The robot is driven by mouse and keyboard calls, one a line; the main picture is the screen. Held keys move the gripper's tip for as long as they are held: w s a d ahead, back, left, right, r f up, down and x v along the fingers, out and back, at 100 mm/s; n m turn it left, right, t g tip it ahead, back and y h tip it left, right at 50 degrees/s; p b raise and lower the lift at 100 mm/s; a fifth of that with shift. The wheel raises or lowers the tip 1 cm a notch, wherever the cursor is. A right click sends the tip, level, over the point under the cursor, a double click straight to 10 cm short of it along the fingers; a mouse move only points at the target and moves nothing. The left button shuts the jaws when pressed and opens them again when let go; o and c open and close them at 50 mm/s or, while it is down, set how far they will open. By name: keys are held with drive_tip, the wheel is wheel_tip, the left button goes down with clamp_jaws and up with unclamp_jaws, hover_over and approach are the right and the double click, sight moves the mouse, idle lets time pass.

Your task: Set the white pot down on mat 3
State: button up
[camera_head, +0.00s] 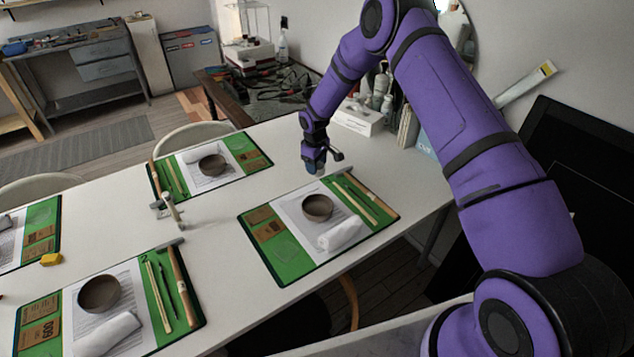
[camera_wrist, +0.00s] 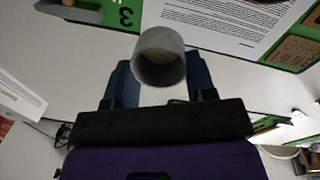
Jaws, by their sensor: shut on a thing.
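My gripper (camera_head: 314,168) hangs over the white table beside the back edge of the right-hand mat in the head view. In the wrist view its two blue fingers (camera_wrist: 162,88) are shut on the white pot (camera_wrist: 148,48), a small pale grey, round, hollow vessel. The pot is hard to make out in the head view. Mat 3 (camera_wrist: 112,20) is green and shows its number at the top of the wrist view. It appears to be the right-hand mat (camera_head: 291,265) in the head view, bearing a bowl (camera_head: 317,207), white cloth (camera_head: 341,232), sticks and a printed sheet.
Other green mats with bowls lie at the back (camera_head: 233,178), front left (camera_head: 132,345) and far left. A white box (camera_head: 358,119) and bottles are at the table's back right.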

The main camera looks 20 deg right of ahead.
drive_tip(key=shift+f, duration=3.3)
drive_tip(key=o, duration=0.9)
drive_tip(key=shift+f, duration=0.1)
